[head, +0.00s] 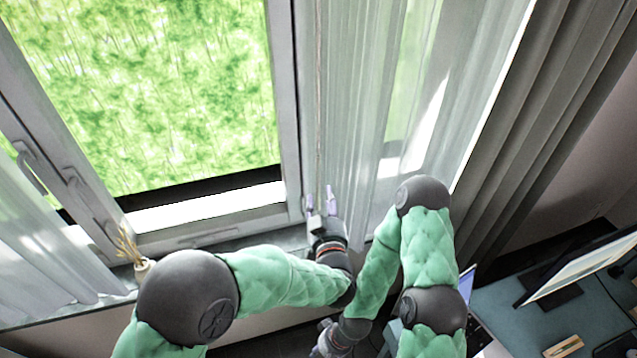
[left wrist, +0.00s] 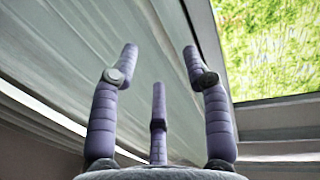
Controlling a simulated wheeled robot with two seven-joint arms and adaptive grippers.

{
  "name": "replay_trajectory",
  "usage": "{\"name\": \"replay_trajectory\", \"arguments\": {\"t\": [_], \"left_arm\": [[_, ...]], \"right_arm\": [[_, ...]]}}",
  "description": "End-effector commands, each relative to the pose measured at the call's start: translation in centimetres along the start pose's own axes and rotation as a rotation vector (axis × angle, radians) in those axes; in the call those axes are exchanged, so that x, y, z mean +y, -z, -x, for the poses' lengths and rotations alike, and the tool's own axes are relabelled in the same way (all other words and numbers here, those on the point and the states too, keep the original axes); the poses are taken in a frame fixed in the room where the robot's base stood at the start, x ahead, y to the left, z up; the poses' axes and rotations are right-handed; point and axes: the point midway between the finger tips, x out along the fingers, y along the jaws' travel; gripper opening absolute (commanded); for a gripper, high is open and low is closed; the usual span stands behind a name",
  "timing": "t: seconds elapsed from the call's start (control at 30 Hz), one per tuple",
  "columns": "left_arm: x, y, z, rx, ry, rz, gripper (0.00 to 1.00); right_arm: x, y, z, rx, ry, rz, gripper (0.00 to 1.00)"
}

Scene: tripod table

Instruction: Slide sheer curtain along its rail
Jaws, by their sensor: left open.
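A sheer white curtain (head: 352,90) hangs in folds at the right side of the window. My left gripper (head: 322,200) is open at the curtain's lower left edge, beside the window frame. In the left wrist view the sheer curtain (left wrist: 75,45) fills the left side, and the spread purple fingers of my left gripper (left wrist: 160,60) point towards it. No cloth is visibly pinched between them; I cannot tell if they touch it. My right gripper (head: 333,340) is low at the bottom edge, its fingers not clear. The rail is not in view.
Another sheer curtain (head: 45,240) hangs at the left. A small vase (head: 142,267) with dry stems stands on the sill. A grey heavy curtain (head: 540,110) hangs at the right, above a desk (head: 520,335) with a monitor (head: 585,262). The window frame (head: 287,110) borders the sheer curtain.

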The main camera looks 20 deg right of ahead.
Motion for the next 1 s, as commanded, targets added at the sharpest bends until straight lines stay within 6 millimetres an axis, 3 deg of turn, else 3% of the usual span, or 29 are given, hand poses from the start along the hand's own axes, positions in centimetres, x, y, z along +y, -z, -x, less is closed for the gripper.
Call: {"name": "replay_trajectory", "arguments": {"t": [0.2,0.4,0.83,0.87,1.0], "left_arm": [[-0.1,-0.1,-4.0,-0.002,0.002,-0.001,0.47],[0.0,-0.1,-6.3,-0.002,0.0,0.0,0.47],[0.0,-0.1,-7.2,-0.001,-0.001,-0.001,0.47],[0.0,-0.1,-7.2,-0.001,-0.001,-0.001,0.42],[0.0,-0.1,-7.2,-0.002,-0.001,-0.001,0.02]], "right_arm": [[-0.2,0.0,0.4,0.0,0.0,0.0,0.35],[-0.2,0.0,0.7,0.0,0.0,0.0,0.35],[-0.2,-0.1,0.7,-0.001,0.0,0.0,0.35],[-0.2,-0.1,0.7,-0.001,0.0,0.0,0.35],[-0.2,-0.1,0.7,-0.001,0.0,0.0,0.35]]}}
